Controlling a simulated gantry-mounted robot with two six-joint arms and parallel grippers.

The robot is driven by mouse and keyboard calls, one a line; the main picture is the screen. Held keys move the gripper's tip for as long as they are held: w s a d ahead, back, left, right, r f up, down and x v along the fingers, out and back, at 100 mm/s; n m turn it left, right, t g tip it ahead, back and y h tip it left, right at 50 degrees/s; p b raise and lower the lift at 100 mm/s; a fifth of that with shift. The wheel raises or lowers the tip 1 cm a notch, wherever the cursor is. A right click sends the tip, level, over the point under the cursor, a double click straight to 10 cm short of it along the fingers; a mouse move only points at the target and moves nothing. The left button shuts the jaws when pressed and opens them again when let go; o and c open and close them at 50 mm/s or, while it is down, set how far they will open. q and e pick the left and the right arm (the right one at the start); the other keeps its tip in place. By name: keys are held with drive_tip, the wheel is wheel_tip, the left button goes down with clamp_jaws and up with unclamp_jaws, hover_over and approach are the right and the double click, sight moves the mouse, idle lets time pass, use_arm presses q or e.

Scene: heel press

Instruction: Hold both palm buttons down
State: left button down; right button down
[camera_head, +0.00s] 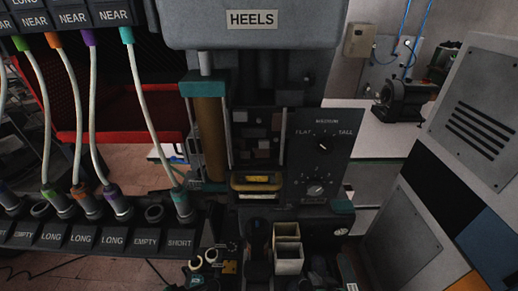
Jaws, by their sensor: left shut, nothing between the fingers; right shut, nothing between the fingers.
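The heel press stands in the middle, with a grey head marked HEELS (251,19) and a brass-coloured column (209,137) on its left. Its control panel (322,157) carries a FLAT to TALL dial (323,145) and a second knob (315,190). I cannot pick out either palm button for certain. Dark, crowded shapes fill the lower middle edge. My grippers cannot be told apart from them, so I cannot say whether either touches a button.
At the left, several cables run from NEAR sockets to a labelled rack (97,237) of LONG, EMPTY and SHORT sockets. Two pale open boxes (288,258) stand before the press. A grey vented cabinet (480,110) closes the right. A white bench (385,135) lies behind.

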wheel_tip(320, 180, up, 6)
drive_tip(key=s+d+p, duration=0.1)
drive_tip(key=s+p, duration=0.1)
drive_tip(key=p, duration=0.6)
drive_tip(key=shift+r, duration=0.25)
drive_tip(key=shift+s, duration=0.1)
